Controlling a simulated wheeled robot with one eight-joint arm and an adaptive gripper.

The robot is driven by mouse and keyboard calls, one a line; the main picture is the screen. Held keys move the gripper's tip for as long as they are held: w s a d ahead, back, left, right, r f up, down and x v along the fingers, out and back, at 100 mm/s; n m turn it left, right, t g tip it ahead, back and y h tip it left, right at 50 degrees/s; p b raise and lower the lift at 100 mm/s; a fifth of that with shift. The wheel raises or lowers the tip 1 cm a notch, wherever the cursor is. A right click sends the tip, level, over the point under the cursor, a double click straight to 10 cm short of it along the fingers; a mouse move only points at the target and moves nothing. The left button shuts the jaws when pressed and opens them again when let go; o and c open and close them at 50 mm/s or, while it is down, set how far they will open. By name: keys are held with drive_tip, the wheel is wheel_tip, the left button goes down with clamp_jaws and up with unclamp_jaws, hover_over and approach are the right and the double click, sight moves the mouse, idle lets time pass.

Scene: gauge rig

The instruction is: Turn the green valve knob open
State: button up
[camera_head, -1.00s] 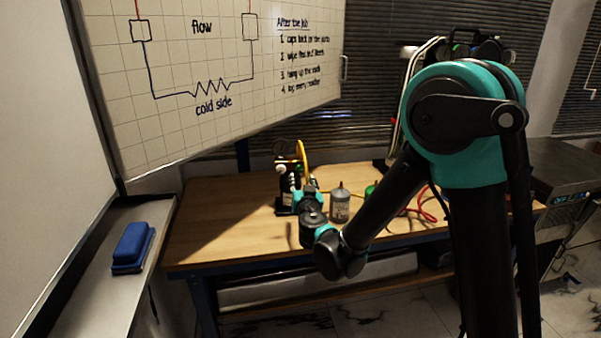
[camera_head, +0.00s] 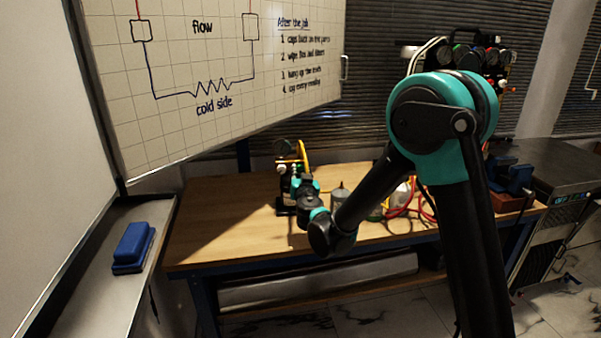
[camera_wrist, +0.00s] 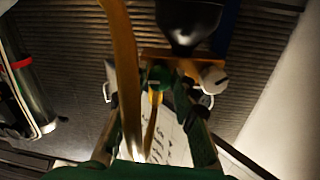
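The green valve knob (camera_wrist: 158,77) shows in the middle of the wrist view, with a pale mark on its face. It sits on an orange-brown bar of the gauge rig, below a dark round gauge (camera_wrist: 188,22). My gripper (camera_wrist: 150,96) is open, with one finger on each side of the knob in the picture. I cannot tell whether either finger touches it. A yellow hose (camera_wrist: 124,55) crosses in front, close to the left finger. In the head view the gauge rig (camera_head: 284,187) stands on the bench, partly behind my wrist.
A pale knob (camera_wrist: 213,78) sits right of the green one, and another pale part (camera_wrist: 110,72) sits left. A grey canister (camera_head: 339,195) and red hoses (camera_head: 424,208) are on the wooden bench (camera_head: 215,225). The bench's left side is clear.

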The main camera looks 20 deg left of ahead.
clamp_jaws()
drive_tip(key=shift+n, duration=0.3)
drive_tip(key=n, duration=0.3)
drive_tip(key=shift+n, duration=0.4)
drive_tip(key=n, duration=0.3)
drive_tip(key=shift+n, duration=0.3)
drive_tip(key=n, duration=0.9)
drive_tip(key=shift+n, duration=0.6)
